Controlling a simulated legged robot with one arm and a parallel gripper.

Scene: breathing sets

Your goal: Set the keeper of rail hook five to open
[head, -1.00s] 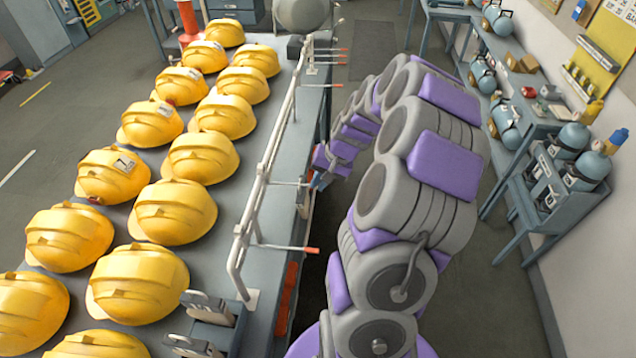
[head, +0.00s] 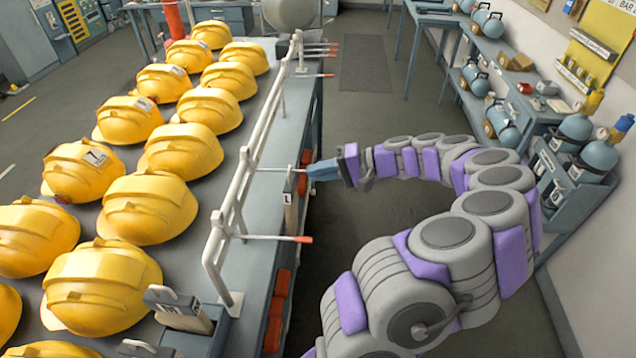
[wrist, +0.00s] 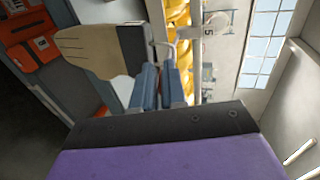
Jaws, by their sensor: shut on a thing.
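The white rail (head: 250,165) runs along the bench edge, with several thin hooks ending in orange-red tips. My gripper (head: 312,171) is at the outer end of one hook, right of the rail in the head view. In the wrist view, my gripper's two blue-grey fingers (wrist: 160,78) are close together at the end of a pale bent hook wire (wrist: 165,45). The fingers are shut on a small part there, apparently the keeper of hook five. The fingers hide most of it, so its position cannot be told.
Yellow helmets (head: 150,207) fill the bench left of the rail. Orange items (head: 277,310) hang on the bench side. Side shelves hold blue cylinders (head: 598,158). The aisle floor (head: 390,110) is clear.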

